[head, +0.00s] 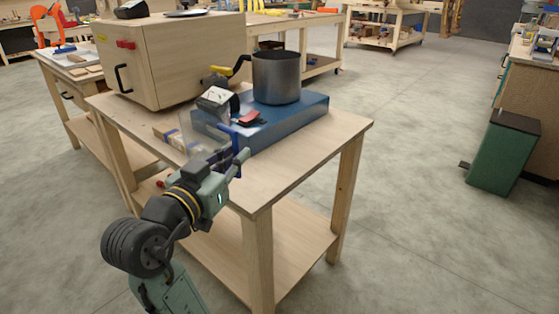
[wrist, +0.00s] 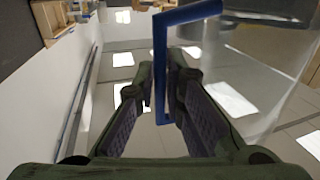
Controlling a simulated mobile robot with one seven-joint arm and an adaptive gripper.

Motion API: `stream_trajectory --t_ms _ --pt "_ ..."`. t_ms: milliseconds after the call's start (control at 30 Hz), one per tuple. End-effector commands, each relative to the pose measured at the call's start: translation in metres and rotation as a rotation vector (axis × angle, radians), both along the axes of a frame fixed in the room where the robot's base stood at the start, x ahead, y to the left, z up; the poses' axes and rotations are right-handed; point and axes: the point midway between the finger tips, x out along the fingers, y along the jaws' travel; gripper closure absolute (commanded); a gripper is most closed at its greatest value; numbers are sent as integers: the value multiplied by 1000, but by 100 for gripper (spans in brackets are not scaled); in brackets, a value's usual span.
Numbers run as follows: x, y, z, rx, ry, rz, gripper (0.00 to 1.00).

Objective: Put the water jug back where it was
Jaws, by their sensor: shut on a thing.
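The water jug is clear with a blue handle; its see-through body (head: 196,135) shows faintly in the head view above the wooden workbench. My gripper (head: 228,168) is shut on the blue handle (wrist: 159,45), which stands between the two dark fingers in the wrist view (wrist: 160,100). The clear wall of the jug (wrist: 262,85) is at the right of the wrist view. I cannot tell from the head view whether its base touches the bench.
The workbench (head: 315,150) carries a blue slab (head: 292,122) with a metal pot (head: 277,80) on it. A small device (head: 217,98) and a red-topped item (head: 250,118) are close behind the jug. A wooden cabinet (head: 190,60) stands at the back left. The bench's front right is bare.

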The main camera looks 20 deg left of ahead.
Motion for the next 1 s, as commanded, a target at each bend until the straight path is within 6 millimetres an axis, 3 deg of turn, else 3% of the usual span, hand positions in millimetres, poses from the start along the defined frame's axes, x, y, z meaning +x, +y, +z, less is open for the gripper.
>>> stream_trajectory --t_ms 167,633,1000 --pt "12 -9 1 1 -2 -3 100" --pt "106 -68 -9 0 -1 -4 100" --pt "132 -84 -13 1 -3 -1 100"
